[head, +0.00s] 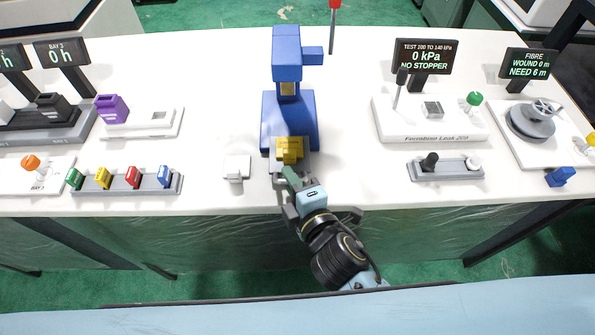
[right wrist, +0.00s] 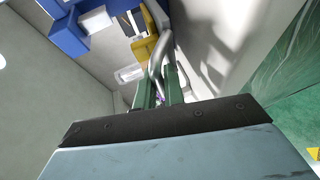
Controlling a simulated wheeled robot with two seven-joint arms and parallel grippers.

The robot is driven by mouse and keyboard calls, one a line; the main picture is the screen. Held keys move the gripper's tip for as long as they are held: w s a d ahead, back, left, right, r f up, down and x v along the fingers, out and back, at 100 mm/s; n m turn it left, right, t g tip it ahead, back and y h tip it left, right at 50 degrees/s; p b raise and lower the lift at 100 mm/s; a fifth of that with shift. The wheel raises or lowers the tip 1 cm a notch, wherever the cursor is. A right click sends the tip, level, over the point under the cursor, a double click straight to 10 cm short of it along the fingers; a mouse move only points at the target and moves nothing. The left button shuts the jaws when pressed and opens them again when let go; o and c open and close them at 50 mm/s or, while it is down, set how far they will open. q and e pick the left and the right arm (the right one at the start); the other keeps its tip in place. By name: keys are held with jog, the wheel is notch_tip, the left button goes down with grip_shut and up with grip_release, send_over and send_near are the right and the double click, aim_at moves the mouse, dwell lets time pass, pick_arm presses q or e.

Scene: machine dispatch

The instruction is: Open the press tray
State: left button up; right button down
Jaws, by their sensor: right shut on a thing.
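The blue press (head: 288,105) stands upright at the middle of the white table. Its yellow tray (head: 290,148) sits low at the front of the press; it also shows in the right wrist view (right wrist: 146,46). My right gripper (head: 291,179) is at the table's front edge, just in front of the tray. In the right wrist view its green fingers (right wrist: 159,84) are closed around a grey curved handle (right wrist: 158,52) that runs up to the tray. The fingers hide part of the handle. My left gripper is not in view.
A small white block (head: 237,167) stands left of the press. A grey rack (head: 128,182) with several coloured pieces is further left. A leak tester (head: 430,122) and a grey holder (head: 446,168) stand to the right. Table between press and tester is clear.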

jog(key=c, duration=1.8)
grip_release()
jog(key=shift+s, duration=0.1)
jog(key=v, duration=1.3)
jog(key=shift+s+d, duration=0.1)
jog(key=shift+d, duration=0.05)
jog(key=s+d+f+m+g+h, duration=0.1)
jog(key=s+d+f+m+g, duration=0.2)
jog(key=f, duration=1.1)
jog(key=s+d+f+m+g+h, duration=0.1)
jog(key=d+f+m+g+h, duration=0.2)
jog(key=f, duration=1.2)
jog(key=s+d+f+m+g, duration=0.2)
jog(key=s+d+f+m, duration=0.2)
jog(key=s+f, duration=0.1)
jog(key=s+d+f+m+g+h, duration=0.1)
jog(key=s+d+f+m+g, duration=0.2)
jog(key=s+d+f+m, duration=0.1)
jog(key=s+d+f+m+g, duration=0.2)
jog(key=s+d+f+m, duration=0.2)
jog(key=s+d+f, duration=0.2)
jog(key=shift+s+d+f+m+g+h, duration=0.1)
jog(key=shift+s+f+m+g+h, duration=0.1)
jog(key=shift+s+f, duration=0.5)
jog(key=shift+s+d+f+m+g+h, duration=0.1)
jog(key=shift+s+f+g+h, duration=0.1)
jog(key=shift+s+f, duration=0.55)
